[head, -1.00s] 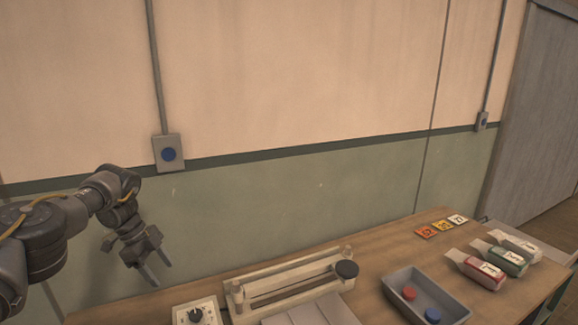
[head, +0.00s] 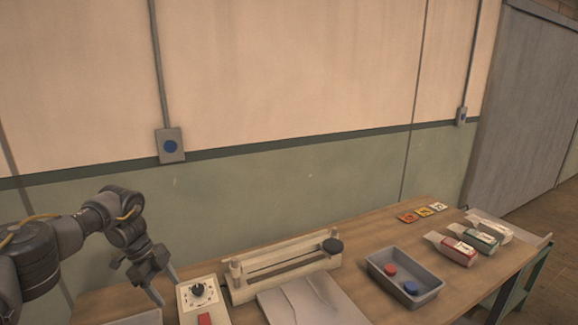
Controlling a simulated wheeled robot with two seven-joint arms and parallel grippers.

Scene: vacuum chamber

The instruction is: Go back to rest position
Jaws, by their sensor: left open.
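My left gripper (head: 164,287) comes in from the left. It hangs over the left part of the wooden table, with its fingers pointing down, apart and empty. It is just left of a white control box (head: 202,296) with a black knob and a red switch. I cannot tell whether a finger touches the box. My right gripper is not in view.
A long cream sealing device (head: 282,268) with a black knob stands behind flat pale bags (head: 305,303). A grey tray (head: 405,272) holds a red and a blue cap. Labelled pouches (head: 458,250) and small cards (head: 423,212) lie right on the table (head: 365,235).

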